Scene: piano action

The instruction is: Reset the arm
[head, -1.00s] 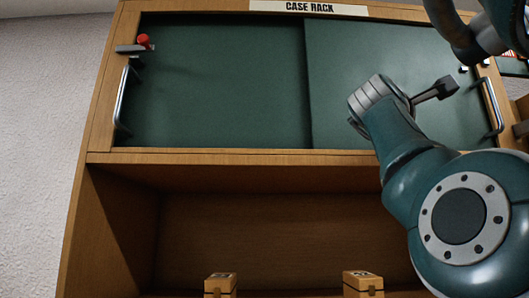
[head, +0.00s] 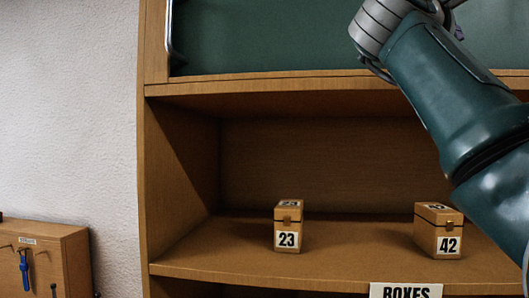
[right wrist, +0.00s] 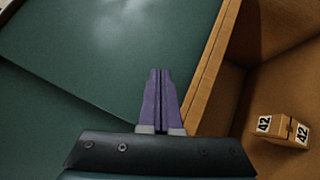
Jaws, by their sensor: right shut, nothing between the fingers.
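My right arm crosses the right side of the head view, in front of the wooden case rack (head: 155,85). The panels also show at the top of the head view (head: 270,38). My left gripper is not in view.
On the shelf below stand a wooden box marked 23 (head: 288,225) and one marked 42 (head: 438,232), also in the right wrist view (right wrist: 282,131). A BOXES label (head: 405,290) is on the shelf front. A small wooden tool stand (head: 58,255) is at lower left.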

